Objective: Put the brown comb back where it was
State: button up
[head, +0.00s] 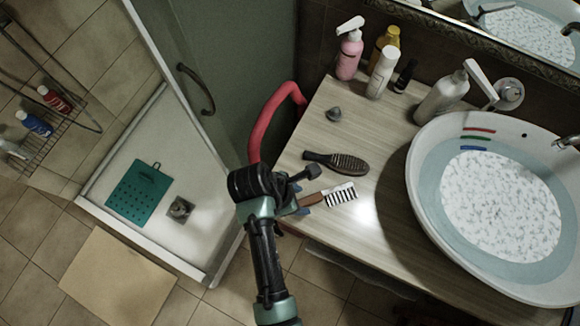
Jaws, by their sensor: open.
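A brush-like comb with a brown handle (312,199) and a pale, dark-toothed head lies near the front left edge of the wooden counter (375,222). A dark brown oval hairbrush or comb (345,162) lies just behind it; I cannot tell for sure which one the task means. My gripper (304,192) is open at the counter's left edge, with its fingers around or just over the end of the brown handle. My gripper partly hides that end, and I cannot tell whether they touch.
A pink pump bottle (349,55), a white bottle (382,73), a yellow bottle (387,42) and a small grey cone (334,114) stand behind. A red curved tube (262,125) rises beside the counter's left edge.

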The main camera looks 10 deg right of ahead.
jog(key=w+v, duration=0.1)
jog(key=v, duration=0.9)
jog(key=w+r+m+t+y, duration=0.2)
jog(key=w+r+m+t, duration=0.5)
jog(key=w+r, duration=0.75)
jog(key=w+a+r+m+t, duration=0.1)
jog(key=w+r+m+t, duration=0.15)
jog(key=r, duration=0.55)
jog(key=w+r+m+t, duration=0.15)
jog(key=r+t, duration=0.25)
jog(key=r, duration=0.4)
notch_tip(320, 180, up, 17)
jog(key=s+m+t+y, duration=0.2)
jog(key=m+t, duration=0.2)
jog(key=t, duration=0.2)
jog(key=s+r+m+t, duration=0.2)
jog(key=s+r, duration=0.3)
jog(key=r, duration=0.3)
jog(key=s+r+m+t, duration=0.3)
jog(key=s+r+t, duration=0.2)
jog(key=r, duration=0.3)
jog(key=shift+s+r, duration=0.35)
jog(key=shift+s, duration=0.1)
